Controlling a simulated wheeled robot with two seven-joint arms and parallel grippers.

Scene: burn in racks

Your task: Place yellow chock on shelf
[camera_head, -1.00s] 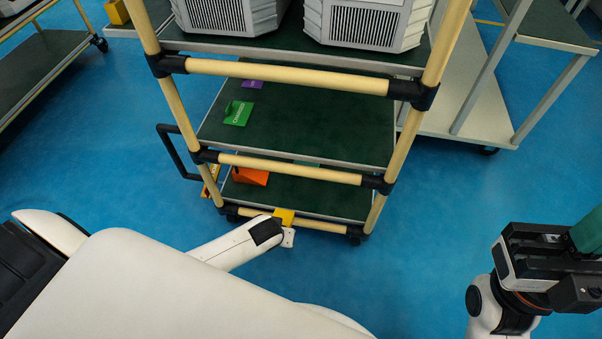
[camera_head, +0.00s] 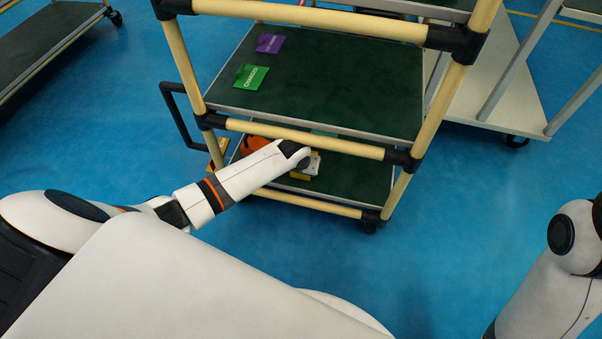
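My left arm reaches in from the left, under the middle rail of the rack, to its low shelf (camera_head: 350,178). My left gripper (camera_head: 310,168) is over the front part of that shelf. A small piece of the yellow chock (camera_head: 300,177) shows at the gripper, just below it. The wrist hides the fingers and most of the chock, so I cannot tell whether they are shut on it or whether it touches the shelf. Of my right arm only a white link shows at the right edge; its gripper is out of view.
An orange piece (camera_head: 253,144) lies on the low shelf, partly behind my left arm. The shelf above holds a green piece (camera_head: 250,77) and a purple piece (camera_head: 270,43). The beige middle rail (camera_head: 300,138) runs close above my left wrist. Blue floor (camera_head: 400,280) is clear in front.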

